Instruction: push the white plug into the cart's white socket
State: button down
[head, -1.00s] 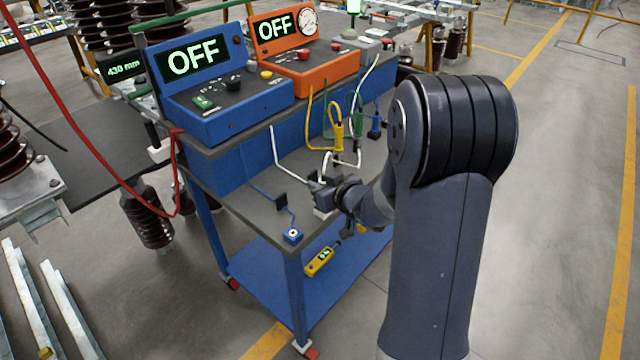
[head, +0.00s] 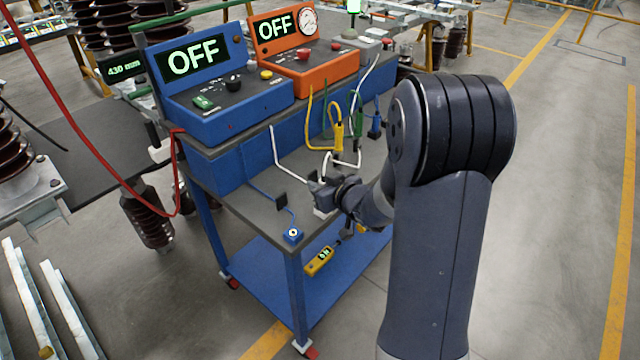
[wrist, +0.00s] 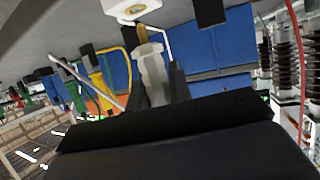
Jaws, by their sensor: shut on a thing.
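The white plug (wrist: 152,72) has a pale body and a brass tip, and shows in the wrist view between the fingers of my gripper (wrist: 157,85). My gripper is shut on it. The white socket (wrist: 128,9) is at the top edge of that view, with the brass tip pointing at it. The tip looks very close to the socket; I cannot tell whether they touch. In the head view, my gripper (head: 326,190) is low over the cart's grey shelf (head: 262,218). Part of the white socket (head: 321,212) shows under it; the plug is mostly hidden there.
A blue socket (head: 293,235) sits at the shelf's front corner. Yellow (head: 337,135) and green plugs with cables stand behind my gripper. A white cable (head: 292,170) loops across the shelf. Blue (head: 225,105) and orange (head: 310,65) boxes reading OFF stand above.

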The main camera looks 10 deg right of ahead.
jog(key=shift+f+b, duration=1.15)
jog(key=shift+f, duration=0.25)
jog(key=c, duration=1.2)
grip_release()
jog(key=p+v, duration=0.1)
jog(key=v, duration=1)
jog(key=shift+w+f, duration=0.1)
jog(key=shift+w, duration=0.05)
